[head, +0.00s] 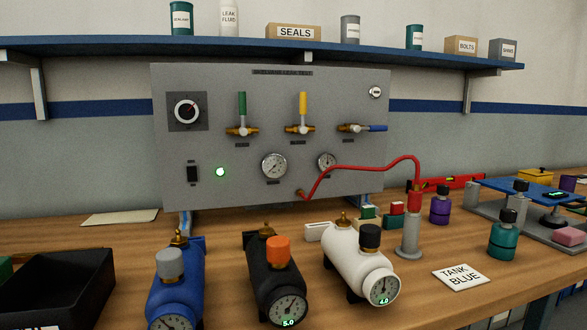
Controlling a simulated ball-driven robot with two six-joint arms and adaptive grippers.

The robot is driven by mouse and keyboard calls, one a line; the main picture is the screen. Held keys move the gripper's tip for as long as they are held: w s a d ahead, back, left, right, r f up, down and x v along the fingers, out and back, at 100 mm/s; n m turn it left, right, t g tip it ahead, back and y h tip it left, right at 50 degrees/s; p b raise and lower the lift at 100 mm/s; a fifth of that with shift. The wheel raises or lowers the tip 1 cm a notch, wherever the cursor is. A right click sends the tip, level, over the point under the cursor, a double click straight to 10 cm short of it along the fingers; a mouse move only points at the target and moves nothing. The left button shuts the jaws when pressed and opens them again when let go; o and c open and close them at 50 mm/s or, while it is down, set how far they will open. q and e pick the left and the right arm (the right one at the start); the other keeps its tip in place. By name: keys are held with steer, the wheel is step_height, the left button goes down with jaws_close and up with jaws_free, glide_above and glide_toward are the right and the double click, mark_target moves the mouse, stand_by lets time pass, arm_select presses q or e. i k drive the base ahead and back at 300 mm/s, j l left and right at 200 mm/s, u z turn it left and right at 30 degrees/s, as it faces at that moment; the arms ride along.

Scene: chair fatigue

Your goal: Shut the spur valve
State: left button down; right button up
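The grey panel (275,108) carries three brass valves in a row. The left valve has a green handle (242,104) that stands upright. The middle valve has a yellow handle (303,105), also upright. The right valve has a blue handle (372,128) that lies level, pointing right. The small labels under the valves are too blurred to read, so I cannot tell which one is the spur valve. Neither of my grippers is in the head view.
Blue (178,292), black (262,285) and white (346,255) tanks stand in front of the panel. A red hose (375,167) runs from the panel to a grey stand (409,238). A black tray (55,285) sits at left. A blue shelf (230,45) hangs above.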

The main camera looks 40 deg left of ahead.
mark_target(372, 129)
steer(key=u, duration=1.05)
